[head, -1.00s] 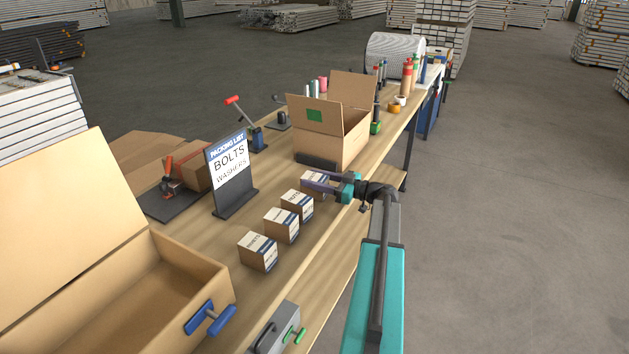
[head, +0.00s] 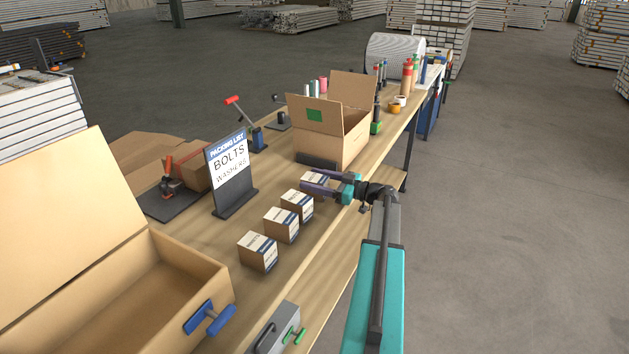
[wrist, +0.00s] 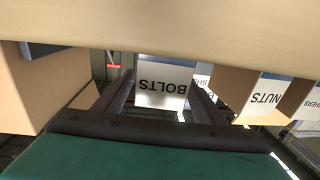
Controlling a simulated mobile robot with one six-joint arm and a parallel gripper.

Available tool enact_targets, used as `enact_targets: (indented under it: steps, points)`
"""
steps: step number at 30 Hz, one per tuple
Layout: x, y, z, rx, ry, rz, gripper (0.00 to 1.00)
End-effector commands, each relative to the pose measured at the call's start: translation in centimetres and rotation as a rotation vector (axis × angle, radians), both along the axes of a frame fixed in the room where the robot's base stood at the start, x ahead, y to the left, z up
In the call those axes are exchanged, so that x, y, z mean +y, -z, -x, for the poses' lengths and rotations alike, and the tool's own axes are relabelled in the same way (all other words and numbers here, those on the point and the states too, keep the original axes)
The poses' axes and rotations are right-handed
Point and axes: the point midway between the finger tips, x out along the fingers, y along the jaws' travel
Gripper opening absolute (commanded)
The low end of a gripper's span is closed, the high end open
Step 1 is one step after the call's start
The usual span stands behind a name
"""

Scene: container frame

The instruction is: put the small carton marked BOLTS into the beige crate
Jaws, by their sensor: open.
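The small carton marked BOLTS (wrist: 165,84) stands between my fingers in the wrist view, its label upside down. In the head view this carton (head: 316,178) is at the far end of a row of small cartons, partly hidden by my gripper (head: 306,186). My gripper is open, with one finger on each side of the carton; it also shows in the wrist view (wrist: 160,98). I cannot tell whether the fingers touch the carton. The beige crate (head: 204,272), a large open box with a raised flap, stands at the near left. Its visible inside is empty.
Several similar cartons (head: 281,224) stand nearer in the row; one in the wrist view reads NUTS (wrist: 266,97). A cardboard box with a green square (head: 330,135) stands close beyond my gripper. A packing list sign (head: 231,172) stands left. A grey toolbox (head: 274,329) sits near the front edge.

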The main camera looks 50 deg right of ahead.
Motion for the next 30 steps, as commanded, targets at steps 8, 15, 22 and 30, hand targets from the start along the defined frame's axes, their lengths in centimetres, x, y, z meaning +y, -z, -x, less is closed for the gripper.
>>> enact_targets:
  steps: [8, 15, 22, 30]
  points:
    - [0.0, -0.2, 0.0, 0.0, 0.0, 0.0, 0.64]
    - [-0.2, 0.2, 0.5, 0.0, 0.001, 0.0, 0.64]
    - [-1.3, 0.3, 2.7, -0.002, 0.002, 0.002, 0.64]
    - [-3.2, 0.1, 6.1, 0.0, 0.002, 0.001, 0.64]
